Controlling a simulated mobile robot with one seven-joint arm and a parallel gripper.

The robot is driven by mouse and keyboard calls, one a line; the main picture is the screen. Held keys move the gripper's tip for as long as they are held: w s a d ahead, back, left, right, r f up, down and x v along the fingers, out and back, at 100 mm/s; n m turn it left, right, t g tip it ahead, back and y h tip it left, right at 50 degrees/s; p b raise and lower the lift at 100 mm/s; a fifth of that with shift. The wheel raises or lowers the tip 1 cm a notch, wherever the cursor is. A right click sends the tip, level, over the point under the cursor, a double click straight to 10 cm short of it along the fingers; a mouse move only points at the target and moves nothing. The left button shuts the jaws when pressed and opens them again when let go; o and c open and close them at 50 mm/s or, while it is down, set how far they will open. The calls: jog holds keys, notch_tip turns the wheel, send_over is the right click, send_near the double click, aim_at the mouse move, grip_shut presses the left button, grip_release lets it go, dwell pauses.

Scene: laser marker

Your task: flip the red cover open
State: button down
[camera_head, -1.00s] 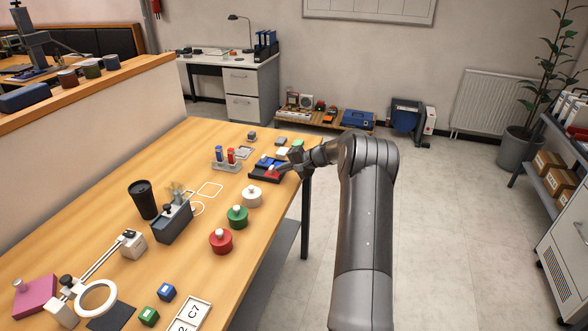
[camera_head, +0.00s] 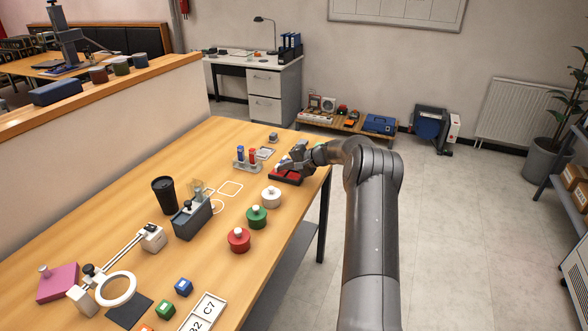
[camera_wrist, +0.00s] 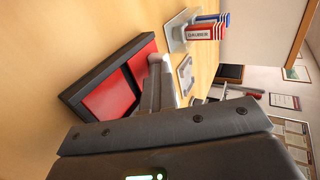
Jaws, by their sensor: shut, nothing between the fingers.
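A black case with red panels (camera_head: 287,178) lies at the far right end of the wooden table. In the wrist view the dark-framed case (camera_wrist: 72,98) shows two red panels side by side, the nearer red panel (camera_wrist: 108,98) and a second red panel (camera_wrist: 141,66). I cannot tell which is the cover or whether it is raised. My gripper (camera_head: 290,164) is over the case and hides part of it. In the wrist view its shut fingers (camera_wrist: 156,66) are empty and overlap the edge of the second panel; contact is unclear.
White (camera_head: 271,198), green (camera_head: 257,218) and red (camera_head: 238,240) round containers stand nearer. A black cup (camera_head: 164,195) is further left.

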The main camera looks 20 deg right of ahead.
jog(key=shift+w+a, duration=0.1)
jog(key=shift+s+d, duration=0.35)
jog(key=shift+d, duration=0.05)
jog(key=shift+s+d, duration=1.2)
jog(key=shift+d, duration=0.05)
jog(key=v, duration=0.9)
jog(key=shift+s+d+r, duration=0.2)
jog(key=shift+s, duration=0.1)
jog(key=s+a+r+n+g+h, duration=0.2)
jog(key=s+a+r+n, duration=0.1)
jog(key=s+a+r, duration=0.7)
jog(key=s+a+r+n+g+h, duration=0.2)
jog(key=s+a+r, duration=0.5)
jog(key=a, duration=0.5)
jog(key=s+a+n+h, duration=0.2)
jog(key=s, duration=1.2)
jog(key=s+a+f+n+t+h, duration=0.1)
jog(key=s+a+n+h, duration=0.1)
jog(key=s, duration=1.3)
jog(key=shift+a+f, duration=0.2)
jog(key=shift+a, duration=0.65)
